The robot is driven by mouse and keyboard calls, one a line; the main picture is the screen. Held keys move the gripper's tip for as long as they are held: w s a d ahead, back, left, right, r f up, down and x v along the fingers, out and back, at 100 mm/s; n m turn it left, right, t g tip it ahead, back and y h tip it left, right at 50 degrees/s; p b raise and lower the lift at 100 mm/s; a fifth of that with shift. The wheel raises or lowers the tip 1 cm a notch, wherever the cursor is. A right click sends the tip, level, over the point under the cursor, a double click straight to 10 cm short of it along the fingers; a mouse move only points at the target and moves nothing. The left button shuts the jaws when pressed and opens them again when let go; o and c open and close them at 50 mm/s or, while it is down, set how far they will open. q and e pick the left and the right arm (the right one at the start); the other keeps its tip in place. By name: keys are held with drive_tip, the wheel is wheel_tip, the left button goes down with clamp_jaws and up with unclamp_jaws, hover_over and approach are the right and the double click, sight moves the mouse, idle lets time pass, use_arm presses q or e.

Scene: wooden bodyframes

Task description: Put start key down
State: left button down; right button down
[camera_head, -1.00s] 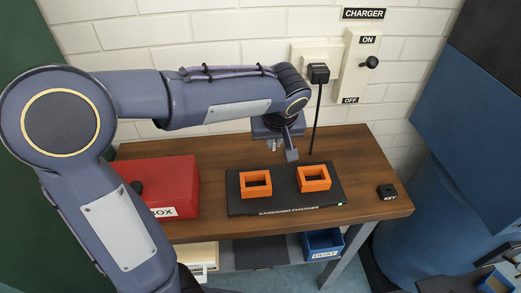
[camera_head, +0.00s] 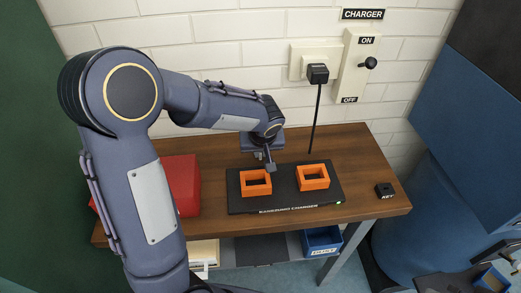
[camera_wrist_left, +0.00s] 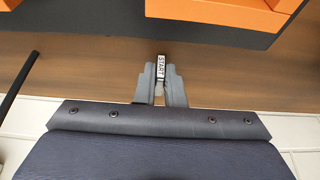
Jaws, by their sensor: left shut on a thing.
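My left gripper (camera_head: 269,163) hangs over the back edge of the charger pad, close behind the left orange frame. In the left wrist view its fingers (camera_wrist_left: 160,78) are shut on the start key (camera_wrist_left: 160,66), a small light piece with dark lettering that reads START. The key's lower end is hidden between the fingers. In the head view I cannot make the key out. A small black block (camera_head: 384,189) marked KEY sits at the table's right end, away from the gripper.
Two orange frames (camera_head: 256,192) (camera_head: 313,184) sit on the black charger pad (camera_head: 285,196). A red box (camera_head: 182,183) stands left, partly behind my arm. A black cable (camera_head: 316,118) hangs from the wall plug.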

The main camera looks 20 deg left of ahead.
use_arm(q)
drive_tip(key=shift+f+b, duration=0.2)
drive_tip(key=shift+b, duration=0.1)
drive_tip(key=c, duration=1.5)
unclamp_jaws()
drive_tip(key=shift+r, duration=0.1)
drive_tip(key=shift+c, duration=0.2)
drive_tip(key=shift+d+r+p, duration=0.1)
drive_tip(key=shift+r+p, duration=0.2)
drive_tip(key=shift+r, duration=0.1)
drive_tip(key=v, duration=1.1)
drive_tip(key=s+f+m+t+h, duration=0.2)
drive_tip(key=s+m+h, duration=0.2)
drive_tip(key=s, duration=1.7)
drive_tip(key=shift+s+d+f+m+h, duration=0.3)
drive_tip(key=shift+d+h, duration=0.15)
drive_tip(key=shift+h, duration=0.55)
